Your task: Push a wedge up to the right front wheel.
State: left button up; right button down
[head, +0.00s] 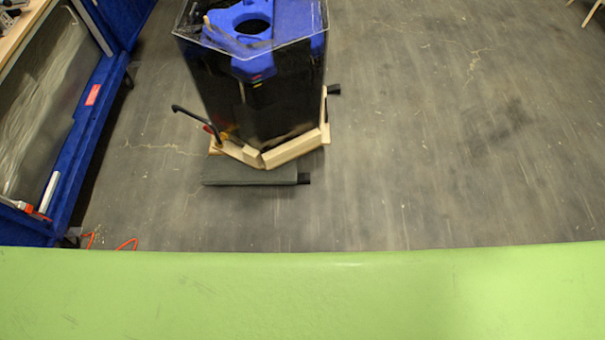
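I cannot make out a wedge or a right front wheel for certain in the head view. A dark, clear-walled tank (262,105) with a blue ring-shaped part (275,20) at its top stands on the floor at the upper middle. Light wooden pieces (292,147) run around its foot. A flat dark grey slab (250,174) lies at its near side, with a small black end piece (304,179) at the right. Another small black piece (334,89) sticks out right of the tank. Neither of my grippers is in view.
A blue frame (98,95) with a large pane (42,105) stands along the left. A thin black bent handle (190,115) rises left of the tank's foot. Orange cable (126,243) lies on the floor at lower left. The grey floor (450,150) to the right is clear.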

aim_at(335, 88)
jog(key=i+l+u, duration=0.2)
jog(key=u, duration=0.25)
jog(key=i+l+u, duration=0.15)
jog(key=l+u, duration=0.25)
jog(key=i+l+u, duration=0.15)
jog(key=l+u, duration=0.3)
